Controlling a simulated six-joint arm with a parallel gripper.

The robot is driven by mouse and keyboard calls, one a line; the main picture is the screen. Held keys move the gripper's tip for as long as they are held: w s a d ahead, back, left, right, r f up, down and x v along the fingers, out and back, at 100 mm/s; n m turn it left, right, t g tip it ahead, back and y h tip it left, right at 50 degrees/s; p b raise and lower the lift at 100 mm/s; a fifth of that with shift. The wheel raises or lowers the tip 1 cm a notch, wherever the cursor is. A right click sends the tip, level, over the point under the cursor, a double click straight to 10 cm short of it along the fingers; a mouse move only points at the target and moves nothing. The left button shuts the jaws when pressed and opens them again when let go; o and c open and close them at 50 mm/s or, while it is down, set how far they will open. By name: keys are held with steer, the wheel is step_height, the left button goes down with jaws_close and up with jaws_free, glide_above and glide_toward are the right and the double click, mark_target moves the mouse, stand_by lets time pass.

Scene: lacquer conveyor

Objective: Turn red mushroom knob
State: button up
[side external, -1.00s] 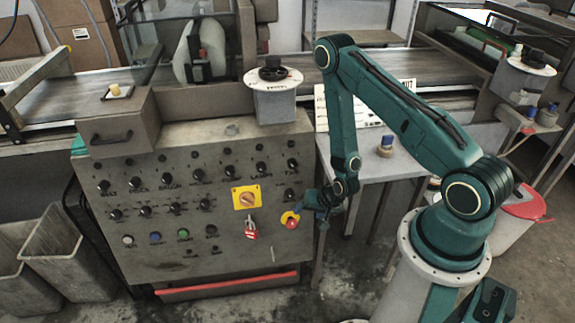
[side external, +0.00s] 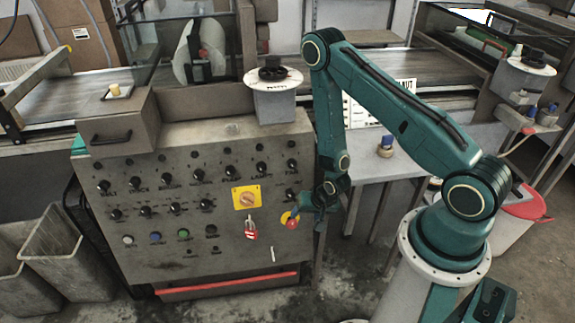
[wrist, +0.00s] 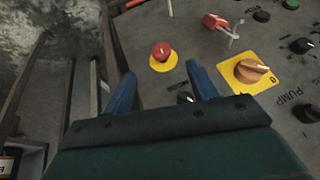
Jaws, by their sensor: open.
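The red mushroom knob (side external: 292,223) sits on a round yellow plate near the lower right of the grey control panel (side external: 140,238). In the wrist view the knob (wrist: 161,51) lies ahead of my gripper, between the lines of its two blue fingers and beyond their tips. My gripper (wrist: 158,80) is open and empty. In the side view my gripper (side external: 303,207) is just above and right of the knob and partly overlaps its yellow plate. I cannot tell from the side view whether they touch.
An orange rotary switch (wrist: 251,71) on a yellow square plate is close beside the right finger. A red padlock-like tag (wrist: 215,22) hangs nearby. Several black knobs and coloured buttons cover the panel. Right of it stands a table with a blue-topped button (side external: 386,147).

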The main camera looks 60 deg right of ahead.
mark_target(292, 223)
steer(key=w, duration=0.1)
steer(key=a+r+g+h, duration=0.1)
steer(key=w+h, duration=0.1)
steer(key=shift+w+a+r+n+g, duration=0.25)
steer(key=shift+w+a+n+g, duration=0.05)
steer(key=shift+w, duration=0.05)
steer(key=shift+f, duration=0.15)
steer(key=shift+x, duration=6.8)
steer(key=shift+d, duration=0.15)
steer(key=c, duration=1)
